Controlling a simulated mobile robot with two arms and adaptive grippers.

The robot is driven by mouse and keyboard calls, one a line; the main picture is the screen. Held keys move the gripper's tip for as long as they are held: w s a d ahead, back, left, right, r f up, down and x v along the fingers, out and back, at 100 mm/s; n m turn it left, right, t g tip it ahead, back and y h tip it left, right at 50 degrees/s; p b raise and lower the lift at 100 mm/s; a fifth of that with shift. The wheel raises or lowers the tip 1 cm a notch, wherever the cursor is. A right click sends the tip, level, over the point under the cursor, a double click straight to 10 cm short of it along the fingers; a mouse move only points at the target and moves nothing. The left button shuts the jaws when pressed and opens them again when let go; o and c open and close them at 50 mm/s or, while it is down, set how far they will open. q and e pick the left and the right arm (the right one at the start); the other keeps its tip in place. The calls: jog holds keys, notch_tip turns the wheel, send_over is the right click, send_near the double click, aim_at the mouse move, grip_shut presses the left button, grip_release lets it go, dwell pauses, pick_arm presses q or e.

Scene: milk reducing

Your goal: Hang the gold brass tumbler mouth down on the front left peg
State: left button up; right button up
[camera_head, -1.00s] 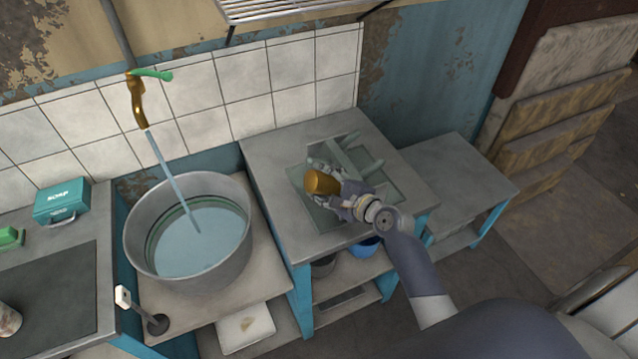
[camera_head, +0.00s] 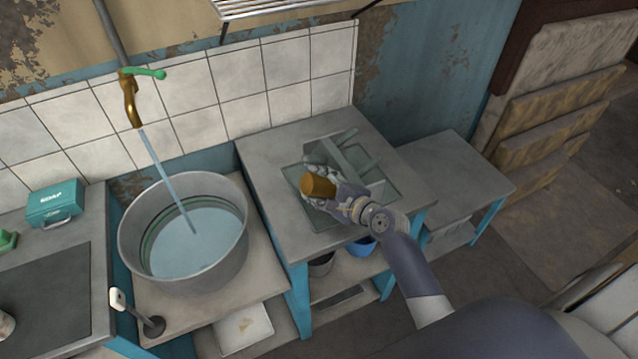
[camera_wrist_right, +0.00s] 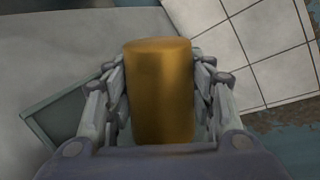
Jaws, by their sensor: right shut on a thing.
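The gold brass tumbler (camera_head: 318,186) is held by my right gripper (camera_head: 328,192) over the left front part of the peg rack. In the right wrist view the tumbler (camera_wrist_right: 160,92) stands between both fingers of the gripper (camera_wrist_right: 160,100), which are shut on its sides. The grey-green peg rack (camera_head: 292,174) sits on the grey counter, with pegs (camera_head: 345,137) showing behind the gripper. The front left peg is hidden by the tumbler and gripper. My left gripper is not in view.
A large metal basin (camera_head: 130,245) of water stands left of the rack, under a running brass tap (camera_head: 131,100). A lower grey table (camera_head: 455,175) to the right is clear. A wire shelf (camera_head: 275,8) hangs above.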

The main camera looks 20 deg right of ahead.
jog(key=o, duration=1.2)
jog(key=shift+s, duration=0.1)
jog(key=v, duration=1.2)
